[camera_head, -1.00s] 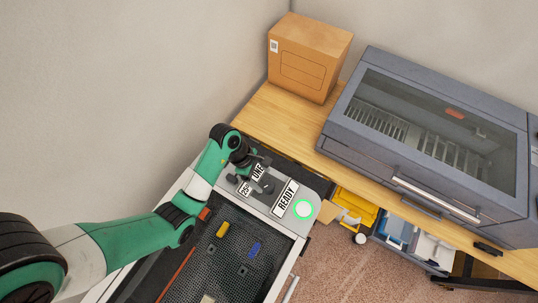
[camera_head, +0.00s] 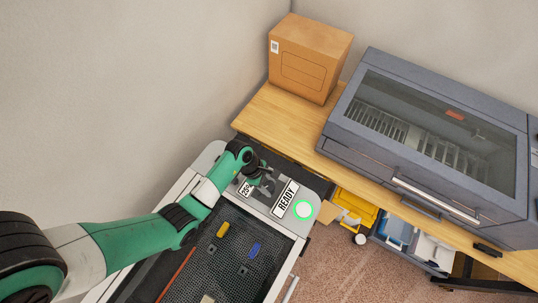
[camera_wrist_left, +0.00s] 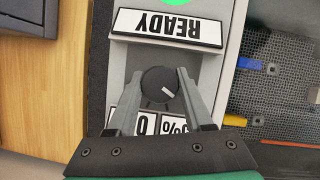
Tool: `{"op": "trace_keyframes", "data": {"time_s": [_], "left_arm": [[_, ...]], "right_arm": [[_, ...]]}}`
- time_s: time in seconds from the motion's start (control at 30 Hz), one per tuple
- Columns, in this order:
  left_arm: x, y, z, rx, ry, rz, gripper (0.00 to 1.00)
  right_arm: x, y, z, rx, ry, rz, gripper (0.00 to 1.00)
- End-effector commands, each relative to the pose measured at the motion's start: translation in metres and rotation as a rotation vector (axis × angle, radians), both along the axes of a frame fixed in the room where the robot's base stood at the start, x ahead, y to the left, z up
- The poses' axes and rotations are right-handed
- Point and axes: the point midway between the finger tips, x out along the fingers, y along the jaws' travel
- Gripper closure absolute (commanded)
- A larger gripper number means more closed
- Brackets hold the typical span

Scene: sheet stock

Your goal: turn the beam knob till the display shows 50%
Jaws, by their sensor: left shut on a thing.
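The beam knob (camera_wrist_left: 158,84) is black and round, with a short white mark pointing to the lower right in the left wrist view. My left gripper (camera_wrist_left: 160,74) has a grey finger on each side of the knob and is shut on it. In the head view the left gripper (camera_head: 264,180) covers most of the knob. The display with a percent sign (camera_wrist_left: 173,124) is upside down and partly hidden by a finger in the wrist view. In the head view the display (camera_head: 246,188) is small, and its figure is hard to read. My right gripper is not in view.
A READY sign (camera_head: 286,200) and a green-ringed button (camera_head: 303,209) sit on the same panel. The mesh bed (camera_head: 235,265) holds a yellow piece (camera_head: 223,229) and a blue piece (camera_head: 254,250). A wooden bench (camera_head: 285,130) with a cardboard box (camera_head: 310,57) stands behind.

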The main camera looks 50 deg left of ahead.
Motion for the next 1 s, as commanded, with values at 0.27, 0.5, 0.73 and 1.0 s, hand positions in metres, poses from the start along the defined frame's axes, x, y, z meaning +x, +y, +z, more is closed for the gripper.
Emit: {"op": "trace_keyframes", "data": {"time_s": [0.27, 0.5, 0.73, 1.0], "left_arm": [[0.0, -0.0002, 0.0005, -0.001, 0.0, -0.004, 1.0], [0.0006, 0.0001, 0.001, -0.001, 0.0, -0.06, 1.0], [0.0011, 0.0001, 0.0008, -0.002, 0.0, -0.199, 1.0], [0.0014, -0.0001, 0.0, -0.002, -0.001, -0.418, 1.0]], "right_arm": [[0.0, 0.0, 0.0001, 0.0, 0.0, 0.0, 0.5], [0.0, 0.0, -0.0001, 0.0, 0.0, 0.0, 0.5], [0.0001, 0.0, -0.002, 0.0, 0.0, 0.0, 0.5], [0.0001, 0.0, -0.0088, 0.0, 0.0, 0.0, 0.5]]}}
